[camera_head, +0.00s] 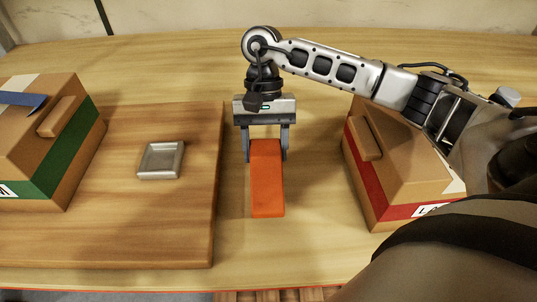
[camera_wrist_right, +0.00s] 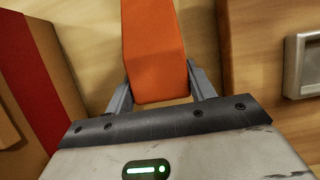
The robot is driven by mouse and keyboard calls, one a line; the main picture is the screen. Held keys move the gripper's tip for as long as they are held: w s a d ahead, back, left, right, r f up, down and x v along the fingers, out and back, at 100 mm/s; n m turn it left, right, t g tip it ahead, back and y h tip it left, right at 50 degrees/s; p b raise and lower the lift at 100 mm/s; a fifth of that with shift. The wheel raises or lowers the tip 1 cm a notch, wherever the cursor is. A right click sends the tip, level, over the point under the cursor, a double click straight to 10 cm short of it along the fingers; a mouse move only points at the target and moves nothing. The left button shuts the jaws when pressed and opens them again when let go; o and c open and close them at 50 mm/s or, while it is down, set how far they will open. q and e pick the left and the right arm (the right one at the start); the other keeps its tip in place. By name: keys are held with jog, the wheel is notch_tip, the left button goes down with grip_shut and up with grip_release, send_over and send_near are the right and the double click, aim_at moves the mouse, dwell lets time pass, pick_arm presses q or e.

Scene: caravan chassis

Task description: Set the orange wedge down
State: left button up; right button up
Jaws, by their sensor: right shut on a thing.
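The orange wedge (camera_head: 267,187) is a long block between the fingers of my right gripper (camera_head: 266,153). The gripper comes down from above and is shut on the wedge's far end. The wedge is over the bare table between the wooden board and the red-banded box; whether it touches the table I cannot tell. In the right wrist view the wedge (camera_wrist_right: 153,50) sits between both fingers (camera_wrist_right: 160,88). My left gripper is not in view.
A raised wooden board (camera_head: 120,225) lies left of the wedge, with a small square metal tray (camera_head: 160,160) on it. A green-banded box (camera_head: 50,135) stands at the left and a red-banded box (camera_head: 395,170) at the right. The table (camera_head: 310,240) in front is clear.

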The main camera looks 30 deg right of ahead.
aim_at(268, 159)
jog(key=shift+w+d+f, duration=0.1)
jog(key=shift+d+f, duration=0.25)
jog(key=shift+f, duration=0.05)
jog(key=shift+d+f+p, duration=0.1)
jog(key=shift+f+p, duration=0.35)
jog(key=shift+f, duration=1.25)
jog(key=o, duration=0.8)
jog(key=shift+f, duration=0.15)
jog(key=shift+c, duration=0.2)
jog(key=o, duration=0.4)
jog(key=b+v, duration=0.1)
jog(key=v, duration=1.1)
jog(key=shift+r+b, duration=0.25)
jog(key=shift+b, duration=0.15)
